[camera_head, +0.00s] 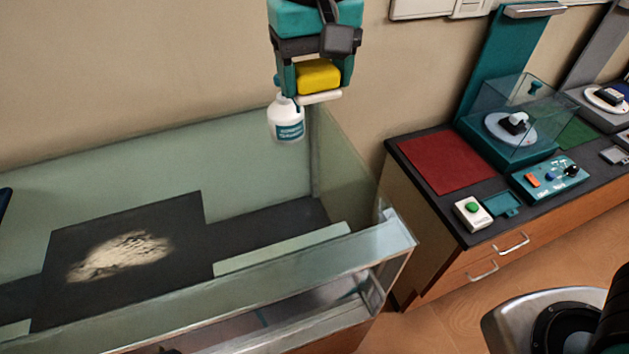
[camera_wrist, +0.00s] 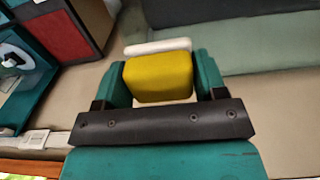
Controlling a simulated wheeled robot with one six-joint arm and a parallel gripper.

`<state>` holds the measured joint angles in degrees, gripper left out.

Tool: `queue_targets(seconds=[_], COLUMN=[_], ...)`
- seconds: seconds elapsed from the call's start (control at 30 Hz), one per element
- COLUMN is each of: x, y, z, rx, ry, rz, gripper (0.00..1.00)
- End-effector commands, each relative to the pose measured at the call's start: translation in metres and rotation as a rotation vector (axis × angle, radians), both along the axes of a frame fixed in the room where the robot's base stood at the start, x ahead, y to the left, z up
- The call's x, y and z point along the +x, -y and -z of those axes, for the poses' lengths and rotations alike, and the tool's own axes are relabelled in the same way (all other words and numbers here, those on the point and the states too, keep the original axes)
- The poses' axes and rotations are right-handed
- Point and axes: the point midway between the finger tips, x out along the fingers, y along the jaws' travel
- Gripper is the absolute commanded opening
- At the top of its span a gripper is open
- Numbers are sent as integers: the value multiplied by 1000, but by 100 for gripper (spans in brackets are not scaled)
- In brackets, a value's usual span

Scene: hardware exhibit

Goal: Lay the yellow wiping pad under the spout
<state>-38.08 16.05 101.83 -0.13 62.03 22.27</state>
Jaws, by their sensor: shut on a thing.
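My gripper (camera_head: 317,88) is at the top of the head view, shut on the yellow wiping pad (camera_head: 319,74). In the wrist view the pad (camera_wrist: 158,78) sits between the two teal fingers of my gripper (camera_wrist: 160,68). A white strip (camera_head: 320,97) runs along the pad's lower side; it also shows in the wrist view (camera_wrist: 157,47). I cannot tell whether it is part of the pad. A white bottle (camera_head: 286,122) with a teal label is just left of and below my gripper in the picture, its top partly hidden. I cannot make out a spout.
Below is a glass-walled case (camera_head: 400,240) with a dark board (camera_head: 190,225) bearing a pale patch (camera_head: 120,256). A counter (camera_head: 395,152) to the right holds a red mat (camera_head: 447,162), a clear-covered teal device (camera_head: 510,120), a control box (camera_head: 550,178) and a green-button box (camera_head: 472,212).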

Motion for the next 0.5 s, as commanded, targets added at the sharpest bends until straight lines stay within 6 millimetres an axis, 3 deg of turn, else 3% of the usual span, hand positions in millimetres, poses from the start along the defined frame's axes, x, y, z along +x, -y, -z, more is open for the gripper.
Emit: queue_targets(seconds=[0.17,0.5], x=[-3,-2], y=[-1,0], z=[32,125], rx=[-7,-5], ry=[-9,-7], rz=[-2,-2], gripper=[42,42])
